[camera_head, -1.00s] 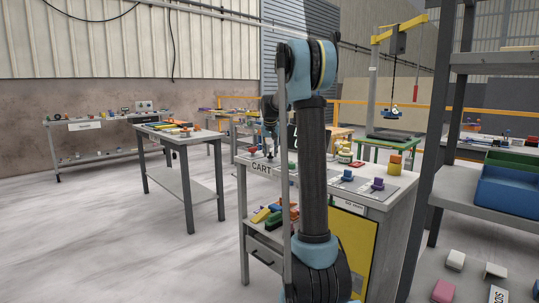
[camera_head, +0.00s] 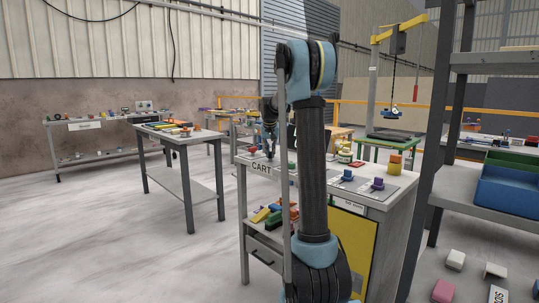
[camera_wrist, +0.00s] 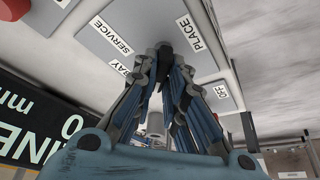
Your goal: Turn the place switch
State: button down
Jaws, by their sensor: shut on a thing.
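The switch's dark knob (camera_wrist: 166,48) stands on a grey panel (camera_wrist: 90,38) in the wrist view. Labels on the panel include PLACE (camera_wrist: 191,33), SERVICE, BAY and OFF. My gripper (camera_wrist: 164,62) has its blue-grey fingers closed around the knob, and the fingertips hide part of it. The knob's exact angle is hard to read. In the head view my gripper (camera_head: 270,150) is small, at the left end of the top of the bench (camera_head: 262,168) marked CART, partly behind my arm.
A red round thing (camera_wrist: 14,9) and a dark lettered sign (camera_wrist: 38,128) are near the panel in the wrist view. Blue (camera_head: 347,175) and purple (camera_head: 378,184) pieces stand on the bench top. A shelf rack (camera_head: 428,150) stands at the right. Open floor lies at the left.

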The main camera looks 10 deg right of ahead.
jog(key=shift+a, duration=0.1)
jog(key=m, duration=0.2)
jog(key=m+h, duration=0.1)
jog(key=m, duration=0.1)
jog(key=shift+w+a+g+h, duration=0.1)
jog(key=shift+g+h, duration=0.2)
jog(key=shift+g, duration=0.1)
jog(key=m+g+h, duration=0.1)
jog(key=m, duration=0.3)
jog(key=shift+w+m, duration=0.1)
jog(key=shift+m, duration=0.3)
jog(key=m, duration=0.2)
jog(key=m+g+h, duration=0.1)
jog(key=m, duration=0.1)
jog(key=shift+w+a+m+g, duration=0.1)
jog(key=shift+m+g, duration=1)
jog(key=shift+m, duration=1.2)
jog(key=c, duration=1.6)
grip_release()
jog(key=shift+c, duration=0.2)
